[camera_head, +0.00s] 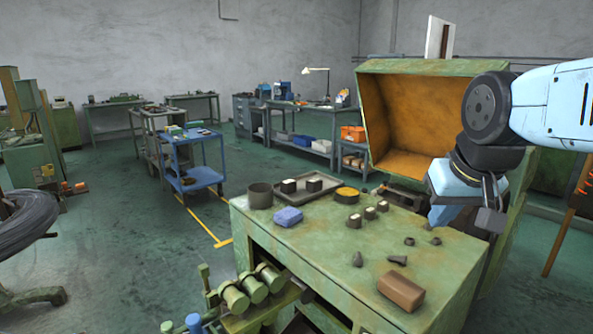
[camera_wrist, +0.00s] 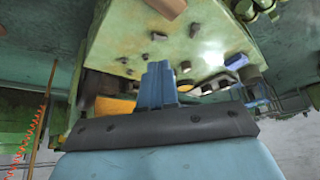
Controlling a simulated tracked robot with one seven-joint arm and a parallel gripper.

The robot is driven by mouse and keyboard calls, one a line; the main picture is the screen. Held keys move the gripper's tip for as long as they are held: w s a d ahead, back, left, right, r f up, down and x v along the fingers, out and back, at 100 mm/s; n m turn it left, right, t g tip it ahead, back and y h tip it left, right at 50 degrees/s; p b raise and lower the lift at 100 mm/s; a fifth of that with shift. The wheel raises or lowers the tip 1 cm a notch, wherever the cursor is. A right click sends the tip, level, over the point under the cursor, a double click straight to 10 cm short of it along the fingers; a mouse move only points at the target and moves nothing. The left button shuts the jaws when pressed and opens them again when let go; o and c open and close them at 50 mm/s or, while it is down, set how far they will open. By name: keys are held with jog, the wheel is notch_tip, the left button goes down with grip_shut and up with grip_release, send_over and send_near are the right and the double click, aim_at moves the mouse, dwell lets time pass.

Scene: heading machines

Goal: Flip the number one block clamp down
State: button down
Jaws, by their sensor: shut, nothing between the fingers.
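My gripper (camera_head: 438,214) hangs at the right of the green machine top, in front of the open orange-lined housing. Its blue fingers (camera_wrist: 158,84) are together in the wrist view, with nothing seen between them. I cannot make out a number on any piece, nor tell which part is the number one block clamp. Behind my gripper and wrist, part of the housing's lower area is hidden.
The orange-lined housing (camera_head: 405,115) rises behind. Green cylinders (camera_head: 234,299) project at the front left.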

jog(key=w+a+r+n, duration=0.1)
jog(key=w+r+n, duration=0.35)
jog(key=w, duration=1.15)
jog(key=n+g+y, duration=0.2)
jog(key=n+y, duration=0.1)
jog(key=n, duration=0.1)
send_over(365, 189)
jog(key=s+d, duration=0.5)
jog(key=s, duration=0.1)
notch_tip(365, 189, down, 16)
jog(key=x, duration=1.4)
jog(key=shift+w+a, duration=0.25)
jog(key=shift+w, duration=0.1)
jog(key=shift+f, duration=0.1)
